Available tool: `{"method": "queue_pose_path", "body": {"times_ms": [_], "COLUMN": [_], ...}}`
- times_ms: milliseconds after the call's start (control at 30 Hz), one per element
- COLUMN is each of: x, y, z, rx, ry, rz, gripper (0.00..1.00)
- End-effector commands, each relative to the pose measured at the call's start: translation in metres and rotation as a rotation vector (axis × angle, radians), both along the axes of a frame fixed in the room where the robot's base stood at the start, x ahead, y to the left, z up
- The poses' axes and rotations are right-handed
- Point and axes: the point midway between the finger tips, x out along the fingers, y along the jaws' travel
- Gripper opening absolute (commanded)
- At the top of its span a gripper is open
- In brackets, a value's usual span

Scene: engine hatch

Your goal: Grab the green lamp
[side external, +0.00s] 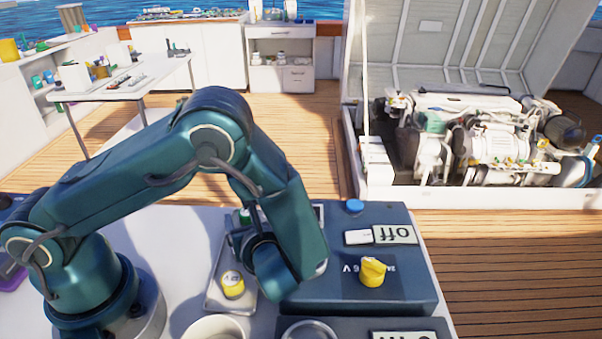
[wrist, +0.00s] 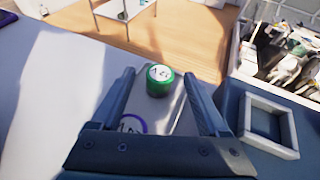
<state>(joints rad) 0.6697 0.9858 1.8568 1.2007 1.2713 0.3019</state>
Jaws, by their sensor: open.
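The green lamp (wrist: 157,85) is a short green cylinder with a marked white top, standing upright in the wrist view. A bit of green in the side view (side external: 245,216) is probably the same lamp, mostly hidden behind my arm. My gripper (wrist: 160,77) is open, with one finger on each side of the lamp in the picture and gaps on both sides. I cannot tell whether the fingers are down at its height. A purple-rimmed lamp (wrist: 131,124) shows nearer the palm, partly hidden by the gripper.
A grey tray (side external: 213,299) holds a yellow lamp (side external: 232,287). A square frame (wrist: 268,126) shows right of my gripper. The white tabletop (wrist: 50,90) left of it is clear.

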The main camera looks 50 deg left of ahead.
Motion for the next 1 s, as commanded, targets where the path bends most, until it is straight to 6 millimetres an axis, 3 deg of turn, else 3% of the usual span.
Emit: {"method": "queue_pose_path", "body": {"times_ms": [300, 500, 1000], "x": [0.0014, 0.0013, 0.0015], "y": [0.0035, 0.0035, 0.0033], "z": [-0.0017, -0.0015, 0.0066], "rx": [-0.001, -0.001, -0.001], "ry": [0.001, 0.001, -0.001], "rz": [0.0, 0.0, -0.001], "gripper": [0.78, 0.01, 0.0]}}
